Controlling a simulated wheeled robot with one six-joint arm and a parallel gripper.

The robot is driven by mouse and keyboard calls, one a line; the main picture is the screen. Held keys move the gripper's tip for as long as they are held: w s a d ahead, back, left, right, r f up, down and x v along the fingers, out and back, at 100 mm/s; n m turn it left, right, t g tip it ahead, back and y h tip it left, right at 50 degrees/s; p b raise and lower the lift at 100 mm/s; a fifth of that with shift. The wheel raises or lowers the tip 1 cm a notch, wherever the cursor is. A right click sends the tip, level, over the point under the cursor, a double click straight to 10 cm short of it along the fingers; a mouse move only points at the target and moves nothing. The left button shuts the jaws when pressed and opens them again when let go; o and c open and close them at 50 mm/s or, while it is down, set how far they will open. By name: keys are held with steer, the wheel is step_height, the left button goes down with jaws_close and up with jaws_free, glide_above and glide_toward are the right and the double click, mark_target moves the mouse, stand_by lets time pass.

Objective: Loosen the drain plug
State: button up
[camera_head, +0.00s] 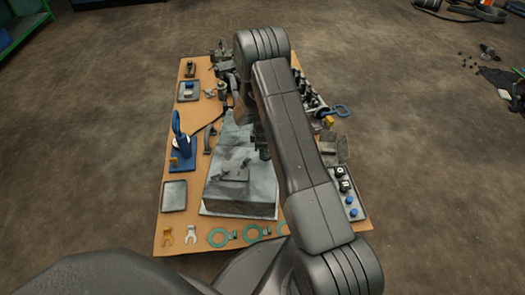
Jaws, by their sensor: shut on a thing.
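My arm crosses the middle of the head view and folds down behind its own link. Only a dark sliver of my gripper (262,150) shows at the link's left edge, low by the right side of a grey metal block (240,188). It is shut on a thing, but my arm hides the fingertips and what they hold. The block sits on a tan work board and has small raised parts on top. I cannot make out the drain plug; it may be hidden behind my arm.
Floor around is mostly clear; loose parts lie far right.

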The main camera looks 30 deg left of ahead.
steer(key=o, duration=0.8)
steer(key=shift+r, duration=0.1)
steer(key=shift+r+p, duration=1.25)
steer(key=shift+r, duration=0.95)
steer(key=o, duration=0.6)
